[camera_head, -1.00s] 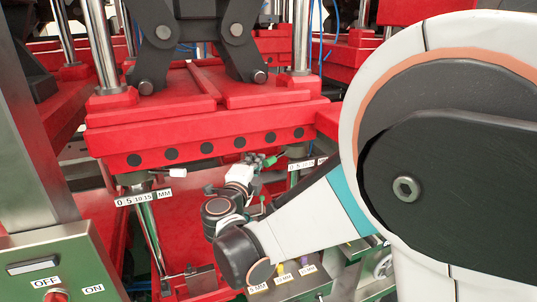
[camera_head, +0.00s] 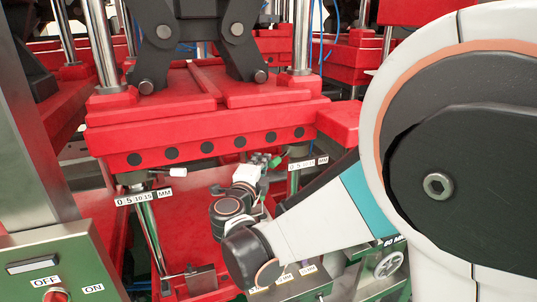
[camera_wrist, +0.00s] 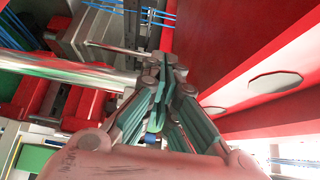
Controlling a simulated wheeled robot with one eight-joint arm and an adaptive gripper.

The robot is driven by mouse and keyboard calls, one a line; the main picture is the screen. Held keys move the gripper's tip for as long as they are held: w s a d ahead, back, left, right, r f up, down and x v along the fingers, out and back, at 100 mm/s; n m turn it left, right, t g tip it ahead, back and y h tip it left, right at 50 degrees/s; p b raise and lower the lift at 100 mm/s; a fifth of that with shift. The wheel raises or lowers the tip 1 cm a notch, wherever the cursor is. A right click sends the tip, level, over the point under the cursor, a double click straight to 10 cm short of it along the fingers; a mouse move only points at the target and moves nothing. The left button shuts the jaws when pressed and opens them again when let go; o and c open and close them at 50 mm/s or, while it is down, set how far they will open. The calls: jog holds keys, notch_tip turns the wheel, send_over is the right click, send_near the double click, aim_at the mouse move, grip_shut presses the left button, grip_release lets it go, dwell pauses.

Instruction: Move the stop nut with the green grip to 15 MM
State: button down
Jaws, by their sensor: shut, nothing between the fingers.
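The green grip (camera_head: 277,160) of the stop nut shows in the head view below the red press plate, just left of the right-hand MM scale (camera_head: 308,162). My gripper (camera_head: 264,159) is right beside this grip on its left. I cannot tell whether they touch. In the wrist view my gripper (camera_wrist: 158,75) has its fingers together and holds nothing. It is close to a shiny metal rod, and I cannot make out the green grip there. The nut's body and its exact mark on the scale are too small and partly hidden to read.
A white grip (camera_head: 177,172) sits by the left scale (camera_head: 143,198). The red press plate (camera_head: 210,137) hangs above my gripper. A control box with OFF and ON labels (camera_head: 60,270) stands at lower left. A handwheel (camera_head: 389,265) is at lower right.

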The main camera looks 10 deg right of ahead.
jog(key=s+d+b, duration=0.1)
jog(key=s+d, duration=0.1)
jog(key=d, duration=0.8)
jog(key=shift+d, duration=0.2)
dwell(1.8)
jog(key=shift+s+d, duration=0.15)
jog(key=shift+d, duration=1.05)
jog(key=shift+s+d, duration=0.1)
jog(key=shift+d, duration=0.1)
jog(key=shift+a, duration=0.1)
dwell(0.3)
jog(key=shift+w+a+b, duration=0.35)
jog(key=shift+w+a, duration=0.05)
jog(key=shift+w, duration=0.05)
